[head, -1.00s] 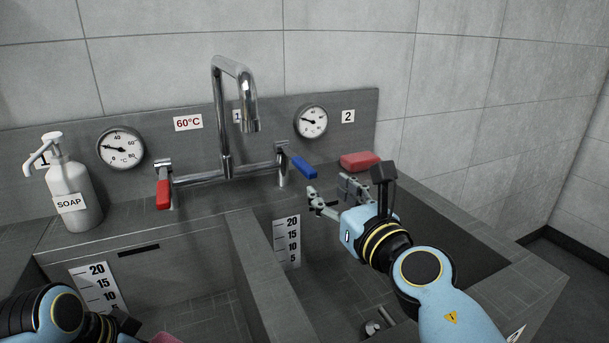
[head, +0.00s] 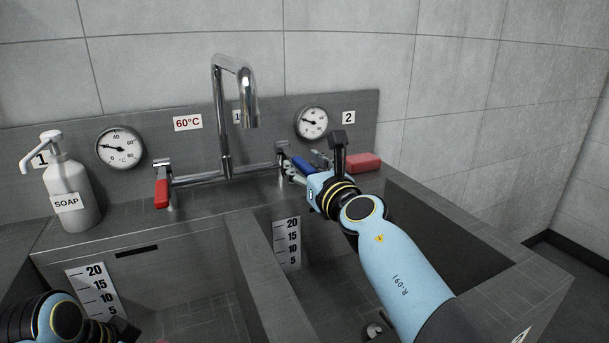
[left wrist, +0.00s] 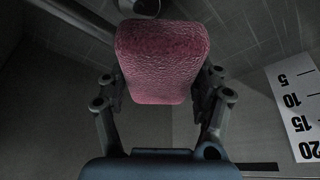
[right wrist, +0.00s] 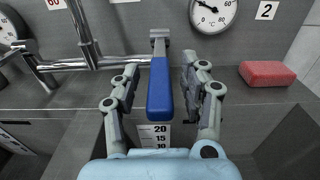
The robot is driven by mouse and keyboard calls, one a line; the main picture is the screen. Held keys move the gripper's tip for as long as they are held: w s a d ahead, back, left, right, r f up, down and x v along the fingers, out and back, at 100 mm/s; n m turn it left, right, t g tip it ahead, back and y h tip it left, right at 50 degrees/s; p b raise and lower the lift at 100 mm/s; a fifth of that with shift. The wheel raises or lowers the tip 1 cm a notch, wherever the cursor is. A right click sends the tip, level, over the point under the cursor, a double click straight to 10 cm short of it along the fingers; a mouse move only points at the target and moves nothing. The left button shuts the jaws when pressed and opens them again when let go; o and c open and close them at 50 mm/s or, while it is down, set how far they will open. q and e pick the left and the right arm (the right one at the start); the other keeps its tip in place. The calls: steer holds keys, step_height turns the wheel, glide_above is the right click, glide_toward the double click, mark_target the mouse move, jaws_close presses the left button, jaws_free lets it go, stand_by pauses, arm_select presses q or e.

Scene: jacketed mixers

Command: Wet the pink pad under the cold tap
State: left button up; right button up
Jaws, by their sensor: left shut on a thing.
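The pink pad (left wrist: 162,60) is held between the fingers of my left gripper (left wrist: 160,90), low in the left basin. In the head view that gripper is mostly cut off at the bottom left. The blue tap lever (right wrist: 159,88) is on the right of the mixer and also shows in the head view (head: 302,164). My right gripper (right wrist: 160,76) is open, with one finger on each side of the blue lever and gaps visible. The spout (head: 248,108) hangs above the sink, and I see no water coming from it.
The red lever (head: 162,192) marks the mixer's other side. A soap bottle (head: 72,190) stands on the left ledge. A red block (head: 364,162) lies on the ledge right of my right gripper. A divider (head: 262,270) separates the two basins.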

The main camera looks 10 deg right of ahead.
jaws_close()
arm_select(q)
steer(key=r+p, duration=0.9)
steer(key=r, duration=0.1)
steer(key=shift+w+r+p, duration=0.1)
steer(key=shift+w+p, duration=0.2)
arm_select(e)
step_height(320, 180, up, 2)
steer(key=shift+r+g, duration=0.2)
steer(key=shift+g, duration=0.5)
steer(key=shift+w+f+p, duration=0.1)
steer(key=shift+p, duration=0.25)
arm_select(q)
steer(key=shift+r, duration=0.3)
arm_select(e)
steer(key=shift+f, duration=0.1)
steer(key=shift+o, duration=0.4)
jaws_free()
